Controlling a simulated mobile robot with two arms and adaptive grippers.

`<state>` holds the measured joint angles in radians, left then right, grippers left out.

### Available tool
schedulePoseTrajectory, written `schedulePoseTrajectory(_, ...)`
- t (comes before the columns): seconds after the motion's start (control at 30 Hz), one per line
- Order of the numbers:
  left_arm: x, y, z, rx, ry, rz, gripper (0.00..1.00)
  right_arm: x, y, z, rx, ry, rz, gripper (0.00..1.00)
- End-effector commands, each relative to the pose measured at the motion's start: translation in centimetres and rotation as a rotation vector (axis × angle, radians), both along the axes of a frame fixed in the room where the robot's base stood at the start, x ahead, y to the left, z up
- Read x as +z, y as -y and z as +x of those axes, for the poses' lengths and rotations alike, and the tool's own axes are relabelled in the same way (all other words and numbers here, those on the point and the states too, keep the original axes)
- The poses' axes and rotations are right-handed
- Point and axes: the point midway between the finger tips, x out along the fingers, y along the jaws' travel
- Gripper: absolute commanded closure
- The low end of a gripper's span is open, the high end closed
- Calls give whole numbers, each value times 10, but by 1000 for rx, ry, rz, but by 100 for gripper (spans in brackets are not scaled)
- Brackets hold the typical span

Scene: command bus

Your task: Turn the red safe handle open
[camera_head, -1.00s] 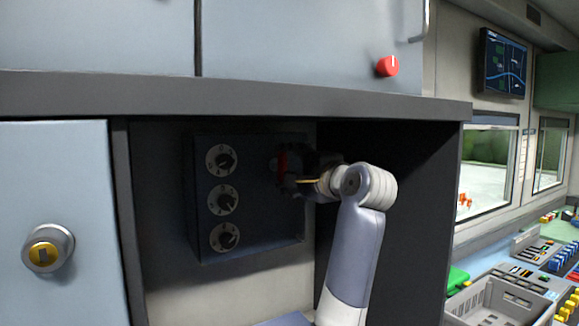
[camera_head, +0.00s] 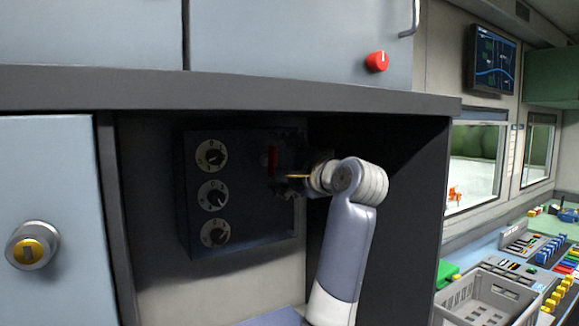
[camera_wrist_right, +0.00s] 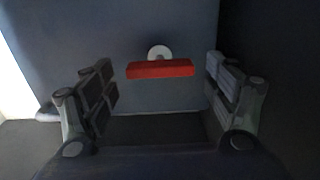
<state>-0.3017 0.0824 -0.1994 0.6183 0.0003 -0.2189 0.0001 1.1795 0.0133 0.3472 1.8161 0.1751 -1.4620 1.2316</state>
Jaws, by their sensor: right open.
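The dark blue safe (camera_head: 245,225) stands in the shaded cabinet recess, with several round dials on the left of its front. Its red handle (camera_head: 271,160) is on the right of that front and looks upright in the head view. In the right wrist view the red handle (camera_wrist_right: 160,69) lies across the picture, below a pale round hub. My right gripper (camera_head: 290,176) is in front of the handle, dark and partly lost in shadow. In the wrist view its fingers (camera_wrist_right: 160,92) are apart, one on each side of the handle, with gaps to it. My left gripper is not in view.
The recess has a dark shelf (camera_head: 240,88) above and a dark right wall close to my right arm. A cabinet door with a yellow-centred lock (camera_head: 33,251) is at left. A red knob (camera_head: 377,61) sits above. A grey crate (camera_head: 490,300) stands at lower right.

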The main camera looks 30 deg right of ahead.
Motion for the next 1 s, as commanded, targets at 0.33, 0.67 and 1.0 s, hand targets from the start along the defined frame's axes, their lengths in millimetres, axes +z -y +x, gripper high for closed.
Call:
schedulePoseTrajectory(0.33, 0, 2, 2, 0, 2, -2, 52, 1, 3, -53, -3, 3, 0, 20)
schedulePoseTrajectory(0.67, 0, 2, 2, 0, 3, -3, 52, 0, 5, -107, -2, 1, 1, 20)
schedulePoseTrajectory(1.0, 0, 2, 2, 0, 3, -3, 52, -1, 4, -117, -1, -1, 1, 20)
